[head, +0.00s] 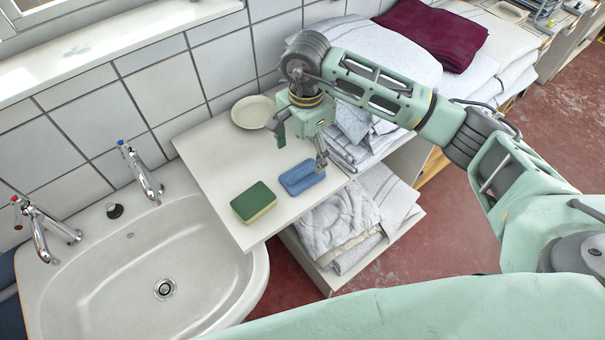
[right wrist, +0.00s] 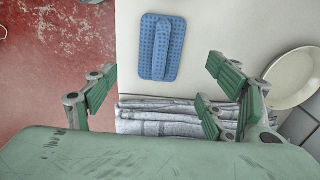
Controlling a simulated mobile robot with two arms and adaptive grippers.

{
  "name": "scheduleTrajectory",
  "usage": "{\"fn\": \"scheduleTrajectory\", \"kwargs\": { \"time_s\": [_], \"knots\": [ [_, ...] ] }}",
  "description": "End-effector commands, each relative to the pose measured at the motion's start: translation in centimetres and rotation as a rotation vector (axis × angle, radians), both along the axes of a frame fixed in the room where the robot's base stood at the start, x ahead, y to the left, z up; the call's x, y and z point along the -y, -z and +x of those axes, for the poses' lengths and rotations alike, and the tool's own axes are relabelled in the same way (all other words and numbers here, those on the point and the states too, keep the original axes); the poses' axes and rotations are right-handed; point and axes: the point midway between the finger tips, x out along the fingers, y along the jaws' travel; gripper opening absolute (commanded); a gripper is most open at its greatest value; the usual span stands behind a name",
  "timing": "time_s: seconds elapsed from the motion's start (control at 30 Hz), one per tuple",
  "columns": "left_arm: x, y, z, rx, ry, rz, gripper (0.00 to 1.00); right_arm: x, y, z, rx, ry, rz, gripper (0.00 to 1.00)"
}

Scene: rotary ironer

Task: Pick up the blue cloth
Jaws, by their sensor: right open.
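The blue cloth (head: 301,178) lies on the white countertop (head: 212,150), beside a green-and-yellow sponge. It is small, folded and dotted, and it shows whole in the right wrist view (right wrist: 160,48). My right gripper (head: 301,152) is open and empty above the countertop, just behind the cloth in the head view. One finger overlaps the cloth's edge in that view; I cannot tell whether it touches. In the right wrist view the cloth lies ahead of the open fingers (right wrist: 155,87), not between them. My left gripper is not in view.
The green-and-yellow sponge (head: 254,202) lies left of the cloth. A cream plate (head: 253,111) stands near the wall. Folded towels (head: 352,140) lie right of the countertop, with more on a shelf below (head: 335,222). A sink (head: 120,265) with two taps is at left.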

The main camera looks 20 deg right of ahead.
Motion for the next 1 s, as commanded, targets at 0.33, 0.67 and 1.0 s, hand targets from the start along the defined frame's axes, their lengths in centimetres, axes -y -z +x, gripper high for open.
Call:
{"fn": "scheduleTrajectory", "kwargs": {
  "time_s": [0.33, 0.67, 1.0],
  "knots": [
    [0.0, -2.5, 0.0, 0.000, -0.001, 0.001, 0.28, 0.3, 3.7, -0.2, -0.010, 0.001, -0.009, 0.77],
    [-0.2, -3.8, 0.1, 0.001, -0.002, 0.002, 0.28, 0.3, 7.4, 0.1, -0.004, 0.000, -0.007, 0.77],
    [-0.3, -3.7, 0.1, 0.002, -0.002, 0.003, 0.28, 0.3, 7.5, 0.1, -0.002, 0.000, -0.006, 0.63]
  ]
}}
